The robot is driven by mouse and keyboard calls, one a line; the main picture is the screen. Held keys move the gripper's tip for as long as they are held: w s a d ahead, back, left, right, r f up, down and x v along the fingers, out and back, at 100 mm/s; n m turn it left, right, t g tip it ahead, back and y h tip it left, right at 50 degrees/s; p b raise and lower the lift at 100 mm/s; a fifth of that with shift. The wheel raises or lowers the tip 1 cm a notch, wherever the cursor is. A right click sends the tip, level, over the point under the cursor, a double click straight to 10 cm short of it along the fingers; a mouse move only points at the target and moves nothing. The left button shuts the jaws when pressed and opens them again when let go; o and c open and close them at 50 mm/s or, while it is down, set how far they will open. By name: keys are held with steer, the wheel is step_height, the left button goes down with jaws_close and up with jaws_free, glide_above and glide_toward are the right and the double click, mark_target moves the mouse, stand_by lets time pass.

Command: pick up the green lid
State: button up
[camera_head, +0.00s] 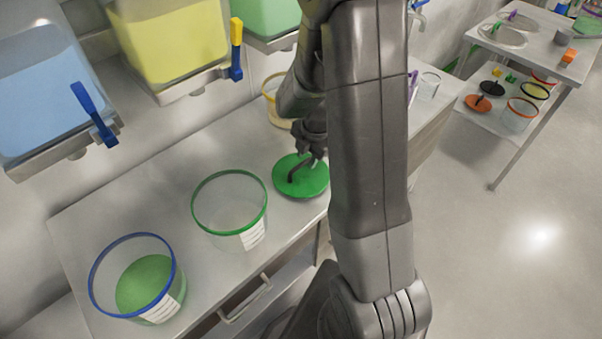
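The green lid (315,184) is a flat disc with a dark handle on top. It lies on the metal counter, right of the green-rimmed clear container (230,176). My gripper (312,152) is pointed down directly over the lid, at or very close to the handle. The fingertips are small and dark against the dark handle, so I cannot tell whether they are open or closed on it. My arm hides what lies to the right of the lid.
A blue-rimmed container (97,283) with green contents stands at the counter's (180,225) front left. A yellow-rimmed container (270,84) is behind the lid. Blue, yellow and green bins with taps hang above. A side table (545,52) stands at the far right; the floor (510,240) before it is clear.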

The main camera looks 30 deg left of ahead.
mark_target(304, 162)
steer(key=f, duration=0.1)
steer(key=a+f+p, duration=0.1)
steer(key=f, duration=0.1)
steer(key=shift+w+a, duration=0.1)
steer(key=shift+a+f, duration=0.15)
steer(key=shift+f, duration=0.55)
jaws_close()
